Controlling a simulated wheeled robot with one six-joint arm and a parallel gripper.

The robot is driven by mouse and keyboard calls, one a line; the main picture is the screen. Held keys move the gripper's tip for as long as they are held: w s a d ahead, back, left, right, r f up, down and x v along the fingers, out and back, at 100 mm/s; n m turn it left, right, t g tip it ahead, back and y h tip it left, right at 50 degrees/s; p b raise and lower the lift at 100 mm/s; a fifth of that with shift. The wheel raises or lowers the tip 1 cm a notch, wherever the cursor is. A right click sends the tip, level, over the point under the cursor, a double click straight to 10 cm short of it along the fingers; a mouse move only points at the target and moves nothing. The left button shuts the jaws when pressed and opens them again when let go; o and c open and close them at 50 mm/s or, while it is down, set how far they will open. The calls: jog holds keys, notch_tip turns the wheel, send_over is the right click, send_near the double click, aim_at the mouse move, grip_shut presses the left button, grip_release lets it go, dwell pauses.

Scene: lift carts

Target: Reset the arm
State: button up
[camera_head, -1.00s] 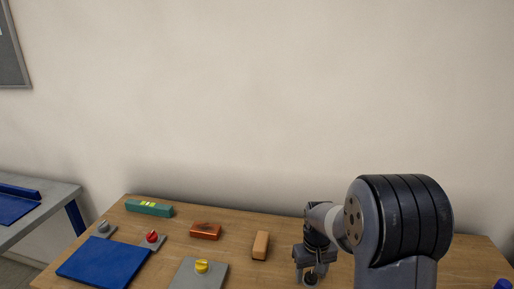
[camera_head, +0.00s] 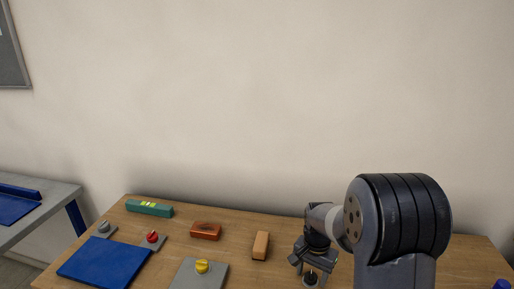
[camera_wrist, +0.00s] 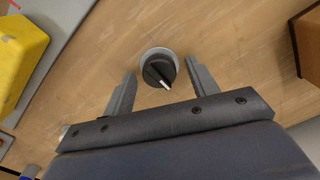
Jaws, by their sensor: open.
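My arm reaches over the wooden table at the right in the head view. My gripper (camera_head: 312,268) points down over a small dark knob (camera_head: 310,279). In the wrist view, my gripper (camera_wrist: 160,76) is open, its two fingers apart with nothing held. The black knob with a white pointer (camera_wrist: 158,71), on a pale round base, shows between and beyond the fingertips. I cannot tell the exact height gap between fingers and knob.
On the wooden table (camera_head: 285,222) lie a green level (camera_head: 149,208), an orange-brown block (camera_head: 205,231), a tan block (camera_head: 260,245), a blue plate (camera_head: 104,262), a red knob (camera_head: 152,236) and a yellow knob (camera_head: 202,266). A wall stands behind.

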jog(key=shift+m, duration=1)
jog(key=shift+r, duration=0.95)
